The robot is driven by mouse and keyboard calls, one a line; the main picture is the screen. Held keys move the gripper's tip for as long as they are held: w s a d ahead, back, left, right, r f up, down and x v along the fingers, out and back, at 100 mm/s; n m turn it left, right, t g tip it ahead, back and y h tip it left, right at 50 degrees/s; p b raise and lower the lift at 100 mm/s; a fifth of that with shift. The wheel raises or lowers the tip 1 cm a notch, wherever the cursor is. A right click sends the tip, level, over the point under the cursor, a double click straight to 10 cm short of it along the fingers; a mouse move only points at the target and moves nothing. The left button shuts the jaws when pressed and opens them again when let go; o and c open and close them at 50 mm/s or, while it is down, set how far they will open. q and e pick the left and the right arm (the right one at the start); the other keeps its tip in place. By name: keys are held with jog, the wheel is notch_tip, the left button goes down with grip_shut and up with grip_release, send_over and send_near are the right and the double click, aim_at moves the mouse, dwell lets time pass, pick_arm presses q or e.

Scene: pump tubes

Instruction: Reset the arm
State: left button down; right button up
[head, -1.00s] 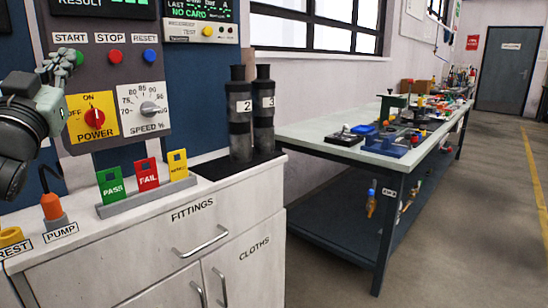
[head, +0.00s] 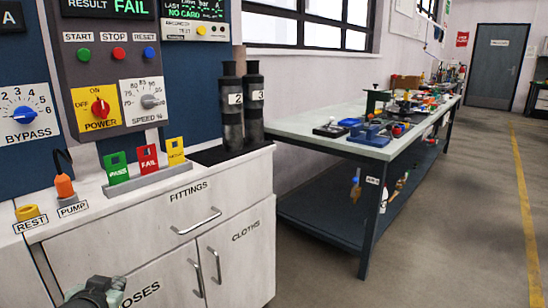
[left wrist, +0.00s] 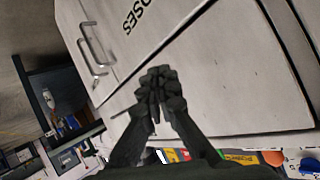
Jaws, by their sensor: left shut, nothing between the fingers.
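My left gripper (head: 92,292) is low at the bottom left of the head view, in front of the white cabinet (head: 165,240) and partly cut off by the frame edge. In the left wrist view its dark fingers (left wrist: 160,85) are together and hold nothing, with the cabinet's HOSES door behind them. The control panel (head: 110,60) stands above the cabinet, with START (head: 84,53), STOP (head: 118,53) and RESET (head: 150,53) buttons and the word FAIL lit on its display. The right gripper does not show.
Black tubes 2 (head: 231,108) and 3 (head: 254,103) stand on the cabinet. PASS (head: 118,168), FAIL (head: 148,159) and yellow (head: 176,151) cards stand in a holder beside an orange pump piece (head: 65,186). A workbench (head: 290,126) holds clutter at the right. The floor (head: 455,200) is clear.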

pick_arm(q)
jog(key=s+d+f+g+h, duration=0.1)
jog(key=s+d+f+g, duration=0.2)
jog(key=s+f, duration=0.9)
jog(key=s+d+f+m+g+h, duration=0.1)
jog(key=s+d+f+g, duration=0.2)
jog(key=s+f, duration=0.9)
jog(key=shift+s+d+f+g+p, duration=0.15)
jog(key=shift+d+f+g+p, duration=0.25)
jog(key=shift+f+g, duration=0.9)
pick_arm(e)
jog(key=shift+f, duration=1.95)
